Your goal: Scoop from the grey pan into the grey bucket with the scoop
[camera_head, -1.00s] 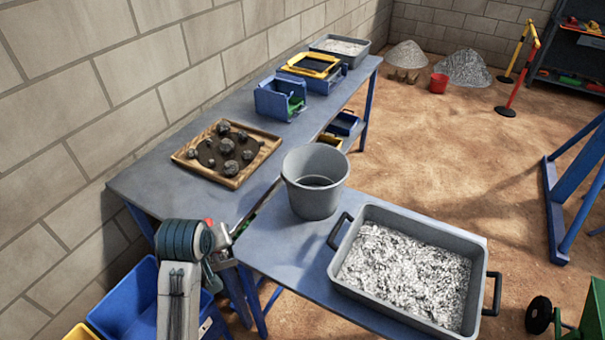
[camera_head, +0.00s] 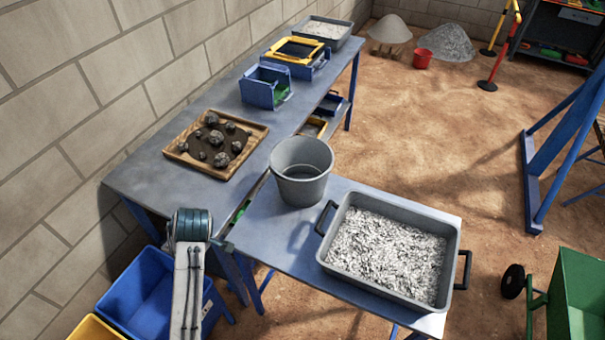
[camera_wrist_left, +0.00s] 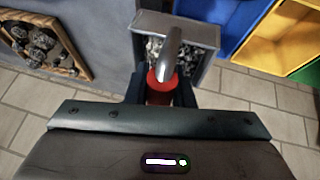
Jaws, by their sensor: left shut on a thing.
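The grey pan (camera_head: 455,262), with two black handles, holds a broad layer of grey-white crushed stone (camera_head: 385,255). The grey bucket (camera_head: 301,190) stands upright beside it, to its left; its inside is shaded. My left gripper (camera_wrist_left: 160,90) is shut on the red handle of the scoop (camera_wrist_left: 205,35). The scoop's grey metal head points away from the gripper, and grey-white pieces show in it behind the curved neck. In the head view my left wrist hides the scoop, left of the bucket and apart from it. My right gripper is not in view.
A wooden tray (camera_head: 174,149) of dark rocks lies on the long bench (camera_head: 140,188) behind the bucket. Blue bins (camera_head: 266,88) stand farther back. A blue crate (camera_head: 140,300) and a yellow one (camera_head: 95,328) are at lower left. A green cart (camera_head: 585,295) is at right.

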